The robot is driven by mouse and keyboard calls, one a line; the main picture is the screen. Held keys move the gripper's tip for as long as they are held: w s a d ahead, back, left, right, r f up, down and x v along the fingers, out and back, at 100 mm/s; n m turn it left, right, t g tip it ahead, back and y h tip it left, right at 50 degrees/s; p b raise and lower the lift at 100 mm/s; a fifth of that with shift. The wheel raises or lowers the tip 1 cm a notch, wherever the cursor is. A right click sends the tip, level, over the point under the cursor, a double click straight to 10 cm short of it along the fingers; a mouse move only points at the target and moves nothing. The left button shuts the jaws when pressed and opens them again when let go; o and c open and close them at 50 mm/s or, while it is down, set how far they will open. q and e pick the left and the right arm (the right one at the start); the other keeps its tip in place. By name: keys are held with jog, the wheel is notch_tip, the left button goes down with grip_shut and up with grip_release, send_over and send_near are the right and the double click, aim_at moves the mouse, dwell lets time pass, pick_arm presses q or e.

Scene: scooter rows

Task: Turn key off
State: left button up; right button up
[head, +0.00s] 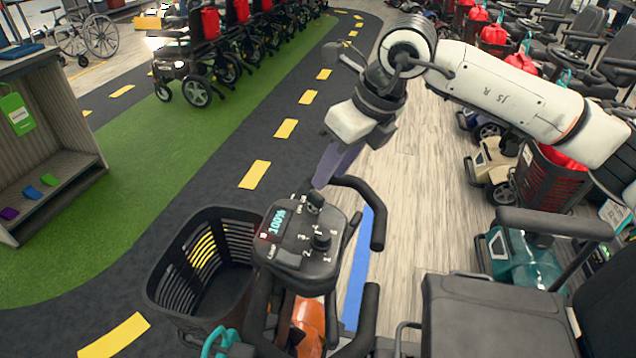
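The scooter's dark control console (300,258) is at the lower middle of the head view, with a lit display (277,222) reading 100%. A small black key or knob (315,199) stands at its far edge, with small markings beside it that are hard to read. A black dial (321,241) with numbers around it sits nearer. My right gripper (320,184) reaches down from the upper right, its dark fingertips just above or at the far knob. I cannot tell whether they touch it or how far apart they are. My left gripper is not in view.
Black handlebars (374,215) curve around the console. A black basket (165,285) is at its left, and a dark seat (490,315) at lower right. Parked scooters (500,165) line the right side; wheelchairs (195,65) stand at the back. A shelf (60,130) is at left.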

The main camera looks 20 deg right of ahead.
aim_at(318, 194)
jog(key=x, duration=0.6)
jog(key=shift+w+a+f+p, duration=0.1)
jog(key=shift+a+f+p, duration=0.05)
jog(key=shift+f+p, duration=0.2)
grip_shut()
